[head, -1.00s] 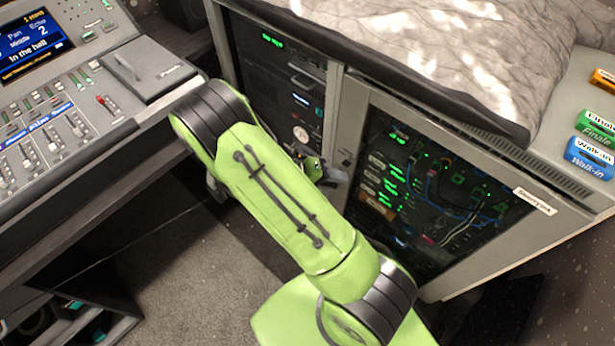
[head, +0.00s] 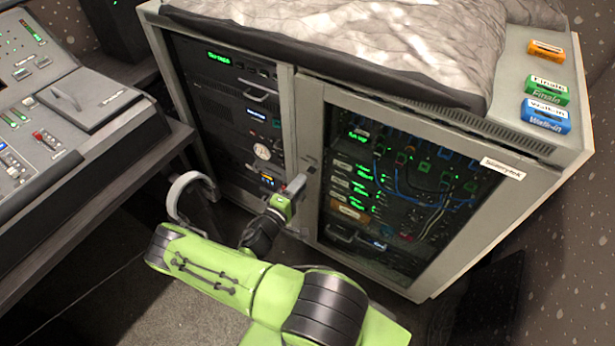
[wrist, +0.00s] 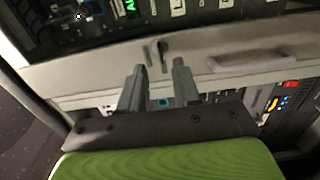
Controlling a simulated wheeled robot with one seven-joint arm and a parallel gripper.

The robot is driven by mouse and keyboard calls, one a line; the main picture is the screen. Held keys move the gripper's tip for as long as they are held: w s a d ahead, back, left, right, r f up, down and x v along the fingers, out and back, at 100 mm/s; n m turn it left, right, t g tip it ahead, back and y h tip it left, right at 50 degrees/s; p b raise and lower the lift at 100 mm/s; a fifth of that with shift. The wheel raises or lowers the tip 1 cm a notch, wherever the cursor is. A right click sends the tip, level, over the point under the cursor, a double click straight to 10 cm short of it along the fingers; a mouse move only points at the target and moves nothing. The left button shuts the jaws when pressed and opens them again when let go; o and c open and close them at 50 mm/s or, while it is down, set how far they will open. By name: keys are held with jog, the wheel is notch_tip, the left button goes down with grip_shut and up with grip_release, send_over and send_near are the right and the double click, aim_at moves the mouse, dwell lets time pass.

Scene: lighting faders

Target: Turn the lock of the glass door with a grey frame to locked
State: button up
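The glass door (head: 420,190) with a grey frame is the right-hand front of the rack cabinet in the head view, and it looks closed. Its lock (head: 312,169) is a small dark piece on the left frame strip. In the wrist view the dark lock (wrist: 157,52) stands on the pale frame, just beyond the fingertips and roughly centred between them. My gripper (wrist: 159,68) is open and empty, with a clear gap between its fingers. In the head view my gripper (head: 297,184) is close to the door's left frame, just below the lock. I cannot tell whether it touches.
A pale bar handle (wrist: 252,61) is right of the lock in the wrist view. Left of the door are open rack units (head: 230,110). The mixing desk (head: 75,140) stands at the left. A grey cloth (head: 380,45) and labelled blocks (head: 546,90) lie on the cabinet top.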

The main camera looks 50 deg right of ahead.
jog(key=d, duration=0.3)
jog(key=d+b, duration=0.1)
jog(key=d, duration=0.1)
jog(key=shift+w+d, duration=0.25)
jog(key=shift+c, duration=0.2)
grip_shut()
